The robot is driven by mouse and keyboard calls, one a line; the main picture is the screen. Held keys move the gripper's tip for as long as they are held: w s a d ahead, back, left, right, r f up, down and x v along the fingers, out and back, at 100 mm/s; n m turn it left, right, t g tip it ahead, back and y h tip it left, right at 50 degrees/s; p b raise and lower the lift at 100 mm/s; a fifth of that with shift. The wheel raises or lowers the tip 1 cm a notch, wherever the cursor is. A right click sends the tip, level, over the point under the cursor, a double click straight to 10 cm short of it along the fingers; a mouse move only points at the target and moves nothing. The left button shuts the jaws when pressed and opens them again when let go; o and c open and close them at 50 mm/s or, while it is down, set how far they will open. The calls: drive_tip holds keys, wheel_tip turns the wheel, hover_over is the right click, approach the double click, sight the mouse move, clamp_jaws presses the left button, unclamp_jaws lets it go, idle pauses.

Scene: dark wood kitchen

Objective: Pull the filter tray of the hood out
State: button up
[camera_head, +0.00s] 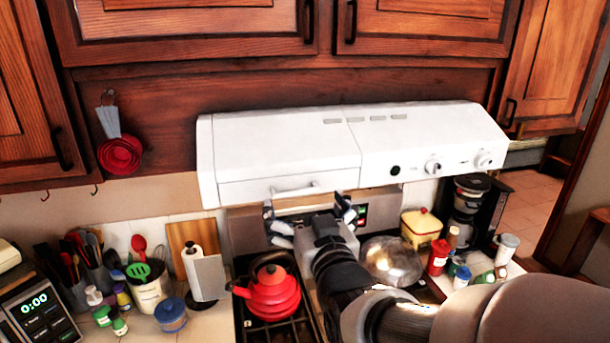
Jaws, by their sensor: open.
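The white range hood (285,142) hangs under the dark wood cabinets. Its filter tray (240,192) is the front panel at the lower left of the hood and looks closed, flush with the body. A bar handle (294,189) runs along the tray's front. My gripper (308,208) is open, just below and in front of the handle, its two fingers apart to the left and right. I see nothing between the fingers. Whether a finger touches the handle cannot be told from this view.
Below are a stove with a red kettle (270,293) and a metal bowl or lid (392,261). Utensils and a paper towel holder (204,273) stand at left. A yellow canister (420,227), bottles and a coffee maker (466,205) stand at right. Cabinets (190,30) close off the space above.

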sight(297, 192)
drive_tip(key=p+x, duration=0.1)
drive_tip(key=x, duration=0.6)
drive_tip(key=shift+s, duration=0.1)
drive_tip(key=shift+c, duration=0.6)
drive_tip(key=c, duration=1.3)
drive_tip(key=shift+f, duration=0.1)
